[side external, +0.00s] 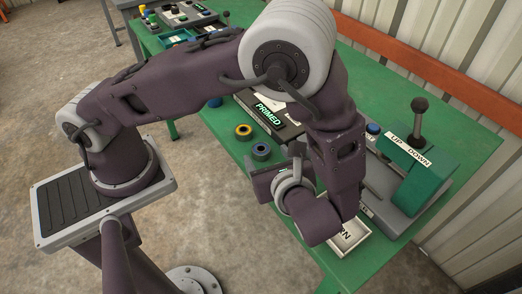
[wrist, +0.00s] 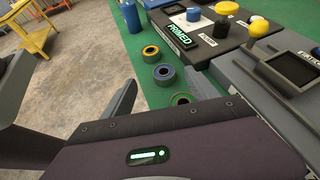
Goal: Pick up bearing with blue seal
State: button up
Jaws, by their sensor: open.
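Three ring-shaped bearings stand in a row on the green bench in the wrist view. The far one (wrist: 151,51) has a yellowish seal, and it also shows in the side view (side external: 243,131). The middle one (wrist: 164,72) looks bluish around its face, and in the side view (side external: 261,151) its ring looks blue; it best fits the bearing with the blue seal.
A dark panel marked PRIMED (side external: 268,107) stands beside the bearings. A green UP/DOWN lever unit (side external: 415,158) stands at the right. A blue bottle (wrist: 130,17) stands beyond the bearings. A yellow stand (wrist: 35,35) is on the floor. The bench edge runs left of the bearings.

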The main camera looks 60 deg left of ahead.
aim_at(262, 151)
jog(key=shift+w+d+f+m+t, duration=0.1)
jog(key=shift+d+f+m+t, duration=0.15)
jog(key=shift+f+m+t, duration=0.4)
jog(key=shift+a+f+m, duration=0.1)
jog(key=shift+f+m, duration=0.15)
jog(key=shift+f, duration=0.15)
jog(key=x, duration=0.7)
jog(key=shift+s, duration=0.25)
grip_shut()
